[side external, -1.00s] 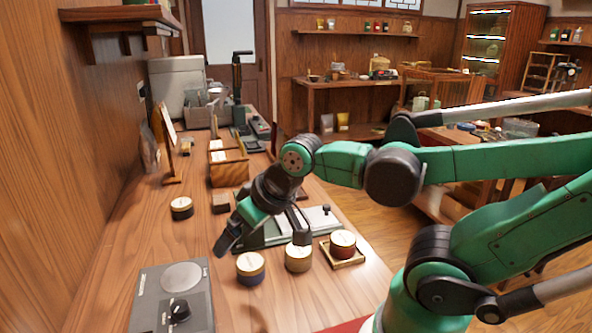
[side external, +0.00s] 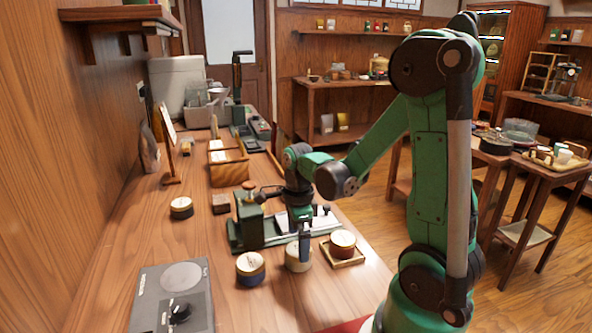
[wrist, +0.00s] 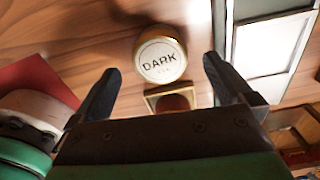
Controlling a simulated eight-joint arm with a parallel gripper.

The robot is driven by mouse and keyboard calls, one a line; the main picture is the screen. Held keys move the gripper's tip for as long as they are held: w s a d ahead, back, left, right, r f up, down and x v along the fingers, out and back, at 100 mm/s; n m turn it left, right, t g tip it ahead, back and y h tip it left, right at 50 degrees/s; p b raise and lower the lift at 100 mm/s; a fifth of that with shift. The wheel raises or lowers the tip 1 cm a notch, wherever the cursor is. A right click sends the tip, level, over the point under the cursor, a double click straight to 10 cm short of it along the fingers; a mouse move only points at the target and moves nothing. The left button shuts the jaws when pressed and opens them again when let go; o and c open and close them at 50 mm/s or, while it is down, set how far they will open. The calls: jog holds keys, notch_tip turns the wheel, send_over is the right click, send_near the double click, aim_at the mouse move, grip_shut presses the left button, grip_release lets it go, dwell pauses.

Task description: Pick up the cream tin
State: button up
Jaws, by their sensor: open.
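The cream tin (side external: 297,263) is a short round tin with a pale lid, in the front row on the wooden counter. My gripper (side external: 306,248) points down beside the small press, and a dark finger overlaps the tin's top in the side view. In the wrist view my gripper (wrist: 162,64) is open and empty, its fingers well apart. A tin lid marked DARK (wrist: 162,62) shows between the fingertips; by its place beside the tray it looks like the cream tin. I cannot tell the height gap.
A blue tin (side external: 250,270) stands to the left. The green press (side external: 250,228) is just behind.

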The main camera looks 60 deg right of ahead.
jog(key=shift+f, duration=1.85)
jog(key=c, duration=1.2)
